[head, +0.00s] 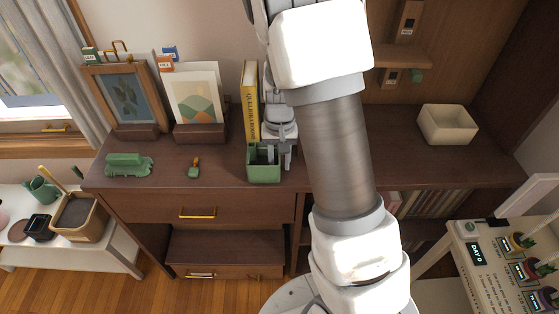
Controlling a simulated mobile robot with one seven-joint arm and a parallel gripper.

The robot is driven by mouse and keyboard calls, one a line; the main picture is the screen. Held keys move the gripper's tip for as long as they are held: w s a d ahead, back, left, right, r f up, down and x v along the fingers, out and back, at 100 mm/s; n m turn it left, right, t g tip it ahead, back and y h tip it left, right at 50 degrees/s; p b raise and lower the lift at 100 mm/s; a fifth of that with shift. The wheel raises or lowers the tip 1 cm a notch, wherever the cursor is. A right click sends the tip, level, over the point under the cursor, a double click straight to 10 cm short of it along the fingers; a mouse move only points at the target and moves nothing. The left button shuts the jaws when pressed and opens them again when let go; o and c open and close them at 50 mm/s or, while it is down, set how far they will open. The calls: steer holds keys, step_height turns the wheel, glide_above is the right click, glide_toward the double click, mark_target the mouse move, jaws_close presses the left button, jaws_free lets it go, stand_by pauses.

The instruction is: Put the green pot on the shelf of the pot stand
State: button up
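A green square pot (264,177), open at the top, stands on the dark wooden cabinet top near its front edge. My gripper (279,157) points down at the pot's right side. One finger shows inside the pot's opening and the other by its right wall. Whether the fingers press on the wall is too small to tell. A low white stand (100,252) at the lower left bears a green jug (41,189), a black pot (38,228) and a tan planter (84,236). No label marks it as the pot stand.
A yellow book (250,101) stands behind the pot. A cream box (447,125) sits at the right. A white table (490,265) with small plants stands lower right.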

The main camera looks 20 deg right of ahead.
step_height(320, 180, up, 12)
steer(key=p, duration=0.2)
steer(key=shift+f+p, duration=0.15)
steer(key=shift+p, duration=0.2)
steer(key=shift+s+a+r, duration=0.1)
steer(key=shift+r, duration=0.55)
steer(key=s+a+r+n+t, duration=0.3)
steer(key=s+r+t, duration=0.2)
steer(key=s+r, duration=0.8)
steer(key=s, duration=0.4)
steer(key=shift+s+a+r, duration=0.15)
steer(key=shift+r, duration=0.25)
steer(key=shift+o, duration=0.5)
steer(key=shift+s+n+t, duration=0.3)
steer(key=shift+s, duration=0.4)
steer(key=shift+d, duration=0.2)
